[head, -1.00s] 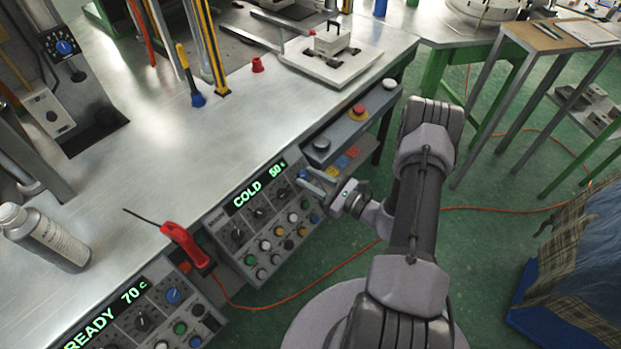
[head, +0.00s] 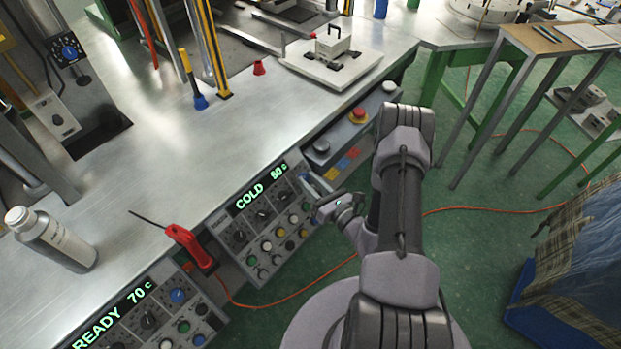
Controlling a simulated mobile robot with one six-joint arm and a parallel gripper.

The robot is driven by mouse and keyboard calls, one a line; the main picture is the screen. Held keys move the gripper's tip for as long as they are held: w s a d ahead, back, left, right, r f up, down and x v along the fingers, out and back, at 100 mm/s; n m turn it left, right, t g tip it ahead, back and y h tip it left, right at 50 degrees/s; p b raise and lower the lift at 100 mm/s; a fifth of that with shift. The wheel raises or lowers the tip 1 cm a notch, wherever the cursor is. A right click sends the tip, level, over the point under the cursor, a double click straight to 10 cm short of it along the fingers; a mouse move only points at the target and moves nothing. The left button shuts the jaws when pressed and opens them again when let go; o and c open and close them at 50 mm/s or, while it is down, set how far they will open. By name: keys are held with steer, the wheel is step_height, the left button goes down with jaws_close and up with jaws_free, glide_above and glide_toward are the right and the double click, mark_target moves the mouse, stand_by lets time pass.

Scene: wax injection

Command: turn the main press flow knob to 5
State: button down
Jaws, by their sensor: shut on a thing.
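The grey control panel (head: 251,228) with the green "COLD 50" display is on the front of the bench, with black knobs and several coloured buttons. My gripper (head: 308,182) is at the panel's upper right end, shut on a small knob there. A bit of blue (head: 303,174) shows by the fingertips and looks like this knob. The fingers hide most of it, and its pointer and scale cannot be read. A second panel (head: 150,322) with a "READY 70" display is at the lower left, with its own blue knob (head: 178,296).
A red-handled tool (head: 187,246) lies at the bench edge between the panels. A grey box with a red mushroom button (head: 358,115) sits right of the gripper. A bottle (head: 55,240) stands at left.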

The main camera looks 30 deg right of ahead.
steer(key=m+h, duration=0.1)
steer(key=m+h+p, duration=0.1)
steer(key=m, duration=0.1)
steer(key=m+h+p, duration=0.1)
steer(key=m, duration=0.1)
steer(key=shift+a+r+g, duration=0.25)
steer(key=shift+a+g, duration=0.05)
steer(key=shift+a, duration=0.05)
steer(key=m+h+p, duration=0.1)
steer(key=m, duration=0.1)
steer(key=m+g+h+p, duration=0.1)
steer(key=m+h+p, duration=0.1)
steer(key=shift+a+r+g, duration=0.15)
steer(key=shift+r+g, duration=0.05)
steer(key=shift+g, duration=0.1)
steer(key=m+g+p, duration=0.1)
steer(key=m, duration=0.1)
steer(key=m+g+h+p, duration=0.1)
steer(key=m+p, duration=0.1)
steer(key=shift+w+a+r+h, duration=0.1)
steer(key=shift+w+h, duration=0.05)
steer(key=shift+h, duration=0.15)
steer(key=shift+m+g+p, duration=0.4)
steer(key=shift+m+p, duration=0.05)
steer(key=shift+m, duration=0.25)
steer(key=c, duration=1.1)
jaws_free()
